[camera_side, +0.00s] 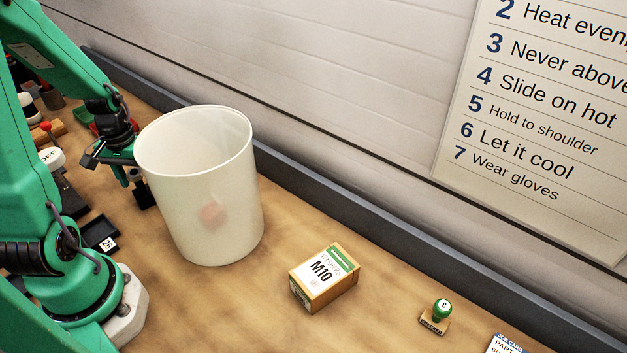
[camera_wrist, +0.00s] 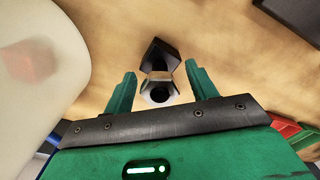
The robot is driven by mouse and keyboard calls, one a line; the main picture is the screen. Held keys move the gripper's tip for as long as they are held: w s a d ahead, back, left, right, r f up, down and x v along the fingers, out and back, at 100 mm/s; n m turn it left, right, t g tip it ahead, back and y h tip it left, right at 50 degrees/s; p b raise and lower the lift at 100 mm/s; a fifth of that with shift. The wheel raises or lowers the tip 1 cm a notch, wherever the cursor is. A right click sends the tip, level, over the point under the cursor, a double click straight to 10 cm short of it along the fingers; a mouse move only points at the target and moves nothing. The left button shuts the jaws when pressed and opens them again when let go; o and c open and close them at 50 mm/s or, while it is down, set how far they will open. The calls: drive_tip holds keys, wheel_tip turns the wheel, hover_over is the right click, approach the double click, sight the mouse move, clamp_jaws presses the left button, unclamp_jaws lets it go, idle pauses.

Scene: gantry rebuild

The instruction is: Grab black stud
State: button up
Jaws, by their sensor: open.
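In the wrist view a black stud (camera_wrist: 161,52) stands on the wooden bench, with a square dark end and a shiny hexagonal metal part with a dark round centre nearer to me. My gripper (camera_wrist: 160,70) is open, with one green finger on each side of it and visible gaps on both sides. In the side view my gripper (camera_side: 118,160) hangs just left of the white bin, low over the bench.
The tall white bin (camera_side: 200,190) stands close beside my gripper, with a reddish shape showing through its wall. A washer box (camera_side: 325,278), a green-handled stamp (camera_side: 437,315) and a card (camera_side: 507,344) lie to the right. A black tray (camera_side: 100,234) and clutter are at left.

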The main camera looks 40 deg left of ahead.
drive_tip(key=shift+c, duration=0.3)
clamp_jaws()
drive_tip(key=shift+r, duration=0.1)
wheel_tip(320, 180, up, 18)
idle(0.9)
idle(0.4)
